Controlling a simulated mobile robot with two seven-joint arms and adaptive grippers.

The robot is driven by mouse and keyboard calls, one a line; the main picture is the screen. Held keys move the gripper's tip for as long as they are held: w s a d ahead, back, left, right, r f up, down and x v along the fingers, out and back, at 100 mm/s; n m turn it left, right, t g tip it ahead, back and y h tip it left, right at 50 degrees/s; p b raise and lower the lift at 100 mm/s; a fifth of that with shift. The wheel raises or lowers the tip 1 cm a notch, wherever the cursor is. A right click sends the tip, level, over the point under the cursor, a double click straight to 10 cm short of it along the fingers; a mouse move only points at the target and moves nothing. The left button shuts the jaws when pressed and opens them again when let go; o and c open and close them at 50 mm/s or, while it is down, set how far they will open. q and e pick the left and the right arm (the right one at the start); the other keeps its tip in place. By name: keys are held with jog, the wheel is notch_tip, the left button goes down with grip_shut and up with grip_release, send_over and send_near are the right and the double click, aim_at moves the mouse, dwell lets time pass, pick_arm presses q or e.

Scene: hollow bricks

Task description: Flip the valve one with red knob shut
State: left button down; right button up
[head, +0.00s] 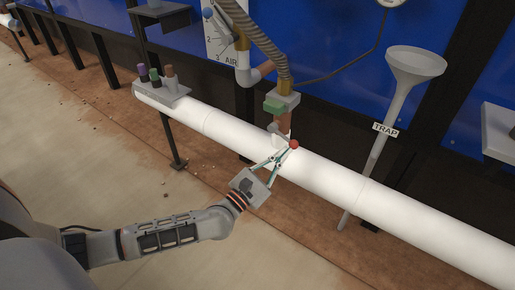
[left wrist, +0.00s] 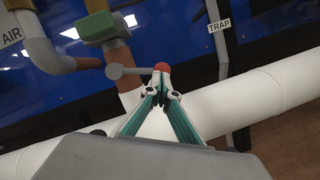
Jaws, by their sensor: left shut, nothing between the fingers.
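The valve's red knob (head: 294,144) sits at the end of a short grey lever (left wrist: 136,71). The lever's round grey hub (left wrist: 115,72) is beside a copper pipe (head: 284,122) that rises from the white pipe. In the left wrist view the lever lies nearly level, with the red knob (left wrist: 162,66) at its right end. My left gripper (head: 290,149) is shut and empty. Its fingertips (left wrist: 161,80) are right at the knob and hide its lower part; I cannot tell whether they touch it. My right gripper is not in view.
The thick white pipe (head: 330,180) runs diagonally under the valve. A green block (head: 275,106) and a ribbed hose (head: 262,42) are above it. A grey funnel (head: 415,64) labelled TRAP stands to the right. Several capped stubs (head: 155,75) are at left. Open floor (head: 110,175) lies in front.

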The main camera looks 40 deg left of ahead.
pick_arm(q)
jog(key=shift+d+r+n+y, duration=0.15)
jog(key=shift+r+n+y, duration=0.2)
jog(key=shift+n, duration=0.35)
jog(key=shift+d+r+n+y, duration=0.15)
jog(key=shift+r+n, duration=0.25)
jog(key=shift+n, duration=0.3)
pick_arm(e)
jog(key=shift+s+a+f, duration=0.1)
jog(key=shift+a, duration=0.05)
pick_arm(q)
jog(key=shift+r+t, duration=0.15)
jog(key=shift+t, duration=0.15)
